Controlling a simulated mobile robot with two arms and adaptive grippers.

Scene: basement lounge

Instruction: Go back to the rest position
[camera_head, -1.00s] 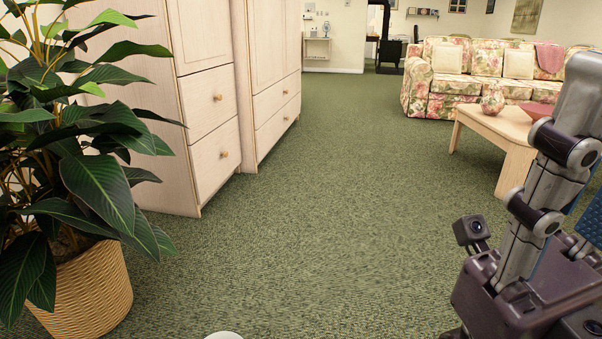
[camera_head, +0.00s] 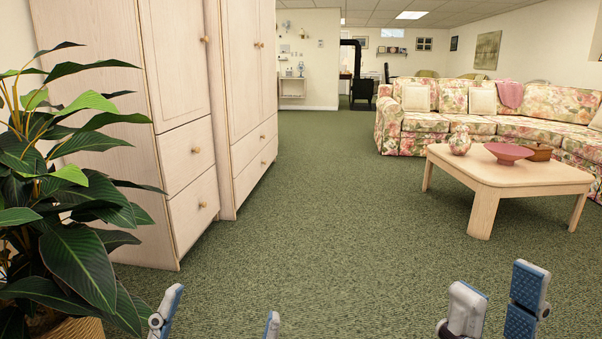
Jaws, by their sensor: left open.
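My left gripper (camera_head: 219,314) is at the bottom left of the head view. Its two fingertips stand wide apart with only carpet between them, so it is open and empty. My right gripper (camera_head: 497,300) is at the bottom right. Its two white-and-blue fingers are apart with a narrow strip of carpet between them, and nothing is held. The rest of both grippers and both arms is below the picture's edge.
A leafy plant (camera_head: 70,230) in a wicker basket (camera_head: 75,328) is close at left, beside pale wardrobes (camera_head: 110,130). A wooden coffee table (camera_head: 510,178) carries a vase (camera_head: 459,139) and a red bowl (camera_head: 508,153). A floral sofa (camera_head: 430,125) stands behind. Green carpet (camera_head: 310,210) is clear ahead.

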